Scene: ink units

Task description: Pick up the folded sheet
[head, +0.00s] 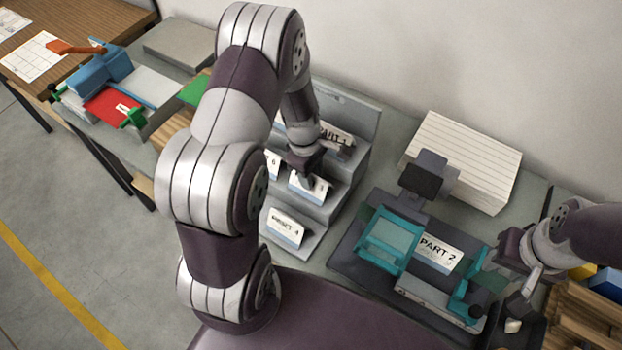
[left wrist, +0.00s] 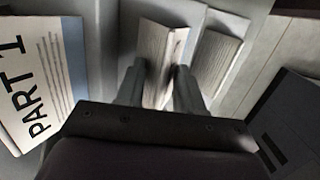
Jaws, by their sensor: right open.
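A stepped grey rack (head: 358,112) holds several folded sheets in the head view. A PART 1 sheet (head: 337,134) stands on its upper step; it also shows in the left wrist view (left wrist: 32,80). A PART 4 sheet (head: 286,229) stands on the lowest step. My left gripper (head: 305,168) is at a folded sheet (head: 310,188) on the middle step, its label partly hidden. In the left wrist view, its two fingers are on either side of a folded sheet (left wrist: 158,52); whether they press on it is unclear. My right gripper (head: 513,300) is open at the right.
A teal fixture (head: 388,240) on a dark base holds a PART 2 sheet (head: 438,253). A paper stack (head: 465,155) stands behind it. A blue device (head: 100,70) and red pad (head: 112,107) are at upper left. A wooden crate (head: 580,325) is at lower right.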

